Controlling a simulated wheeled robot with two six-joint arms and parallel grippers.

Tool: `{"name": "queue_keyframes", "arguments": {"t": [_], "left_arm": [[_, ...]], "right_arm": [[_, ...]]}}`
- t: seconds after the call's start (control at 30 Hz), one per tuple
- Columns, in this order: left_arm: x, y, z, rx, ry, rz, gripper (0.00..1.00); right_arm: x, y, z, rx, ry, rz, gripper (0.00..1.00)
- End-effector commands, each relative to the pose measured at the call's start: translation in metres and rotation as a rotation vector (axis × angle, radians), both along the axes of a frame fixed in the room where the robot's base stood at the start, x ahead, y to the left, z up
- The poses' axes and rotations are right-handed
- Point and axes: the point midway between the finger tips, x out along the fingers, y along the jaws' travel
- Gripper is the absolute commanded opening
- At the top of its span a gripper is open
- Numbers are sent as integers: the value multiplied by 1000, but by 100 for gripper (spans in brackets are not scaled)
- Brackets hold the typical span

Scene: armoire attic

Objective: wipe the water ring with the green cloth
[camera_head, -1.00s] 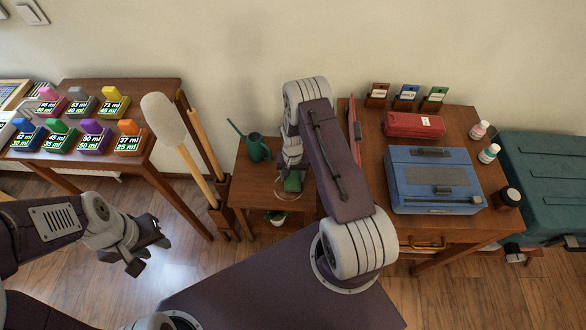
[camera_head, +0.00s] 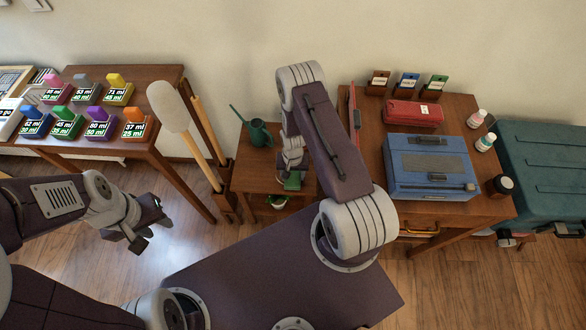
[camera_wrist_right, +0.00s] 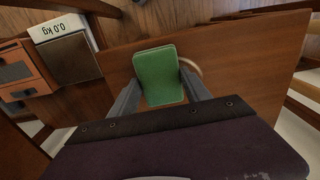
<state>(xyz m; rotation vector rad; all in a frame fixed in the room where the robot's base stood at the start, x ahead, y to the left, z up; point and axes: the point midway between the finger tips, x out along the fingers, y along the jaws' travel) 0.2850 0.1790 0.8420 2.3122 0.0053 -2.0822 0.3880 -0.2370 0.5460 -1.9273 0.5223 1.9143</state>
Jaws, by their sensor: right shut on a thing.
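The green cloth (camera_head: 292,182) is a small folded pad, held near the front of the small wooden side table (camera_head: 250,176). My right gripper (camera_wrist_right: 160,88) is shut on it, with one finger along each side; the cloth appears flat against the tabletop, though contact is hard to judge. The water ring (camera_wrist_right: 194,67) shows in the right wrist view as a pale arc beside the cloth's right edge; the rest is hidden under cloth and finger. My left gripper (camera_head: 150,232) is open and empty over the floor at left.
A green watering can (camera_head: 259,134) stands at the table's back left. A taller desk with a blue case (camera_head: 430,168) adjoins at right. A scale (camera_wrist_right: 68,58) shows at left in the wrist view.

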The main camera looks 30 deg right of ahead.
Motion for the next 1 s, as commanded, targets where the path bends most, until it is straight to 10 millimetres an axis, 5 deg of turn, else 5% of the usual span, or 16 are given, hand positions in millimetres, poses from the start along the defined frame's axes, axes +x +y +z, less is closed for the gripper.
{"name": "queue_keyframes", "arguments": {"t": [0.33, 0.77, 1.0], "left_arm": [[0, 0, 0, 0, 0, 0, 36], [0, 0, -3, 0, 0, 0, 36], [0, 0, -12, 0, 0, 0, 36]], "right_arm": [[-22, 11, -1, 1, 14, 0, 23], [-4, 35, 2, 0, 7, 2, 23], [8, 28, -2, -1, 3, -1, 23]]}}
